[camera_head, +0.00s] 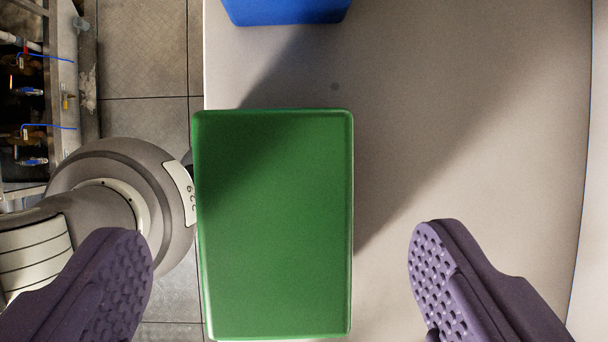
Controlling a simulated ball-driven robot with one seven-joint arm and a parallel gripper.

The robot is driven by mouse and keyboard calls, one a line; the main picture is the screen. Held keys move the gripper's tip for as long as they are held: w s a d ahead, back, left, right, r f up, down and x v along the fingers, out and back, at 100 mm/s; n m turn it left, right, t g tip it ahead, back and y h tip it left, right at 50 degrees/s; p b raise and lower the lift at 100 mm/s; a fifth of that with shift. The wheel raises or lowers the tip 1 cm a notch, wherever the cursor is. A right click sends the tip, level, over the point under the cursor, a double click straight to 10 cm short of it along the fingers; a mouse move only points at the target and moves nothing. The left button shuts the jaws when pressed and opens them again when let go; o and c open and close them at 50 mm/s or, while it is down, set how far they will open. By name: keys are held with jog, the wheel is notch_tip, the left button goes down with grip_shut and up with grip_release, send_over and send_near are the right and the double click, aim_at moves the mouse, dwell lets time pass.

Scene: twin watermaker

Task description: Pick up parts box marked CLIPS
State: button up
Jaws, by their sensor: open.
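A green box (274,225) with a flat top lies below me at the left edge of a light grey surface. No lettering shows on its top, so I cannot tell whether it is the box marked CLIPS. My gripper (280,262) is open, with one purple padded finger on each side of the box. The left finger is close to the box's left side in the picture, and the right finger has a wider gap. Neither finger appears to touch it.
A blue box (287,10) is partly in view at the top. The grey surface (480,120) is clear to the right. Left of its edge is a tiled floor (145,60), with piping and valves (30,90) at the far left.

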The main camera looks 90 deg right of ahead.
aim_at(277, 247)
jog(key=x, duration=0.5)
jog(key=shift+s+d+f, duration=0.1)
jog(key=shift+s+d, duration=0.05)
jog(key=shift+d, duration=0.15)
jog(key=c, duration=1.1)
jog(key=shift+c, duration=0.3)
